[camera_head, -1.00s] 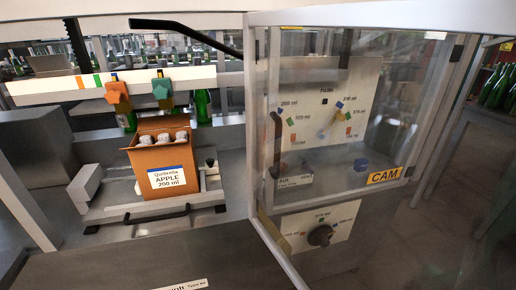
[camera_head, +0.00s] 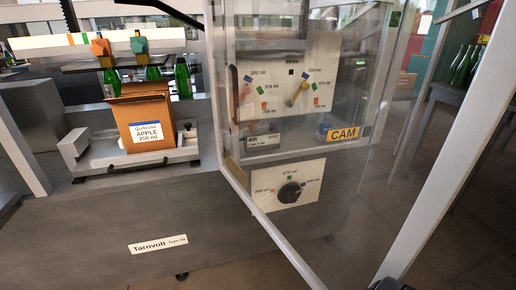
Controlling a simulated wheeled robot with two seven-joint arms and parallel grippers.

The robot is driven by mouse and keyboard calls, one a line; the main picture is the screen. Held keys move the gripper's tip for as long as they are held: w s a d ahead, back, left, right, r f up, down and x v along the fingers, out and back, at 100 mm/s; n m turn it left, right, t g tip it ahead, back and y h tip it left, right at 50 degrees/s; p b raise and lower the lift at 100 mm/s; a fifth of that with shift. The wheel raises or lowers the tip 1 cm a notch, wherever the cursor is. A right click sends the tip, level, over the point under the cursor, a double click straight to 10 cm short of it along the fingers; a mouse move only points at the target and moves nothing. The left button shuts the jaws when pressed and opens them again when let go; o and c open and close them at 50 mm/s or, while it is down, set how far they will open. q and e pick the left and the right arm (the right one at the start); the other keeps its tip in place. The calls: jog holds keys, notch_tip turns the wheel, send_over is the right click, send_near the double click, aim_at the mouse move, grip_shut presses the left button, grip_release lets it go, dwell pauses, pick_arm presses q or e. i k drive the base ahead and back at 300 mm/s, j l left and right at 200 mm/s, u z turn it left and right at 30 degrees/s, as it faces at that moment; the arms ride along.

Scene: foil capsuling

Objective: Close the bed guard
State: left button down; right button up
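A clear guard panel in a pale metal frame (camera_head: 263,222) stands open in the head view, angled out toward me. Its left upright is beside the control panel, and its lower rail runs down to the bottom edge. A thick pale bar (camera_head: 450,143) slants down on the right; I cannot tell whether it belongs to the same guard. The machine bed (camera_head: 105,162) at left is uncovered. An open carton labelled Quibrella Apple 200 ml (camera_head: 145,133) stands on it, tilted. Neither of my grippers can be made out. A small dark piece at the bottom right edge is unclear.
Behind the clear panel are a control panel with coloured marks (camera_head: 290,85), a yellow CAM label (camera_head: 343,134) and a black knob (camera_head: 290,192). Green bottles (camera_head: 183,78) stand behind the bed. More bottles (camera_head: 462,68) stand at far right. The floor at lower right is clear.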

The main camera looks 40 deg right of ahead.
aim_at(492, 88)
jog(key=k+l+u, duration=0.1)
jog(key=l, duration=0.3)
jog(key=k+l+u, duration=0.1)
jog(key=l, duration=0.3)
jog(key=k+l+u, duration=0.1)
jog(key=l, duration=0.3)
jog(key=k, duration=0.05)
